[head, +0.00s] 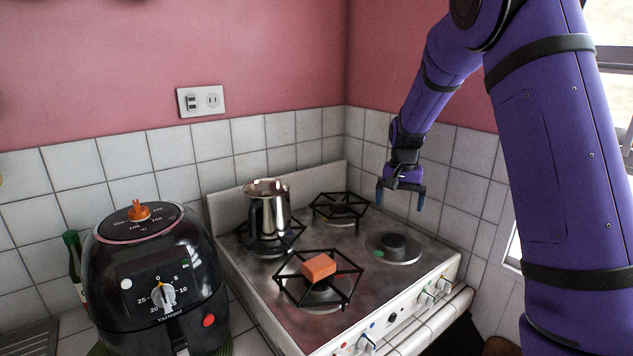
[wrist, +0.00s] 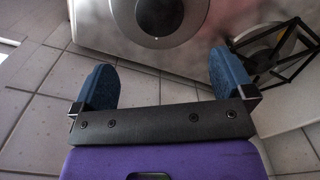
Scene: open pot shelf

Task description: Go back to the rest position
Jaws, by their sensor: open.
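My gripper (head: 401,197) hangs from my purple arm above the right rear part of the stove (head: 375,295) in the head view. Its two blue fingertips are apart with nothing between them. In the wrist view my gripper (wrist: 165,82) is also spread and empty. A round burner without a grate (head: 394,247) lies below my gripper, and this burner also shows in the wrist view (wrist: 158,14). An orange block (head: 319,267) sits on the front burner grate, apart from my gripper. A metal pot (head: 268,208) stands upright on the left rear grate.
A black air fryer (head: 158,275) stands left of the stove, with a green bottle (head: 73,255) behind it. Tiled walls (head: 462,165) close in behind and to the right of my gripper. A window (head: 612,80) is at the far right. The rear right grate (head: 340,209) is empty.

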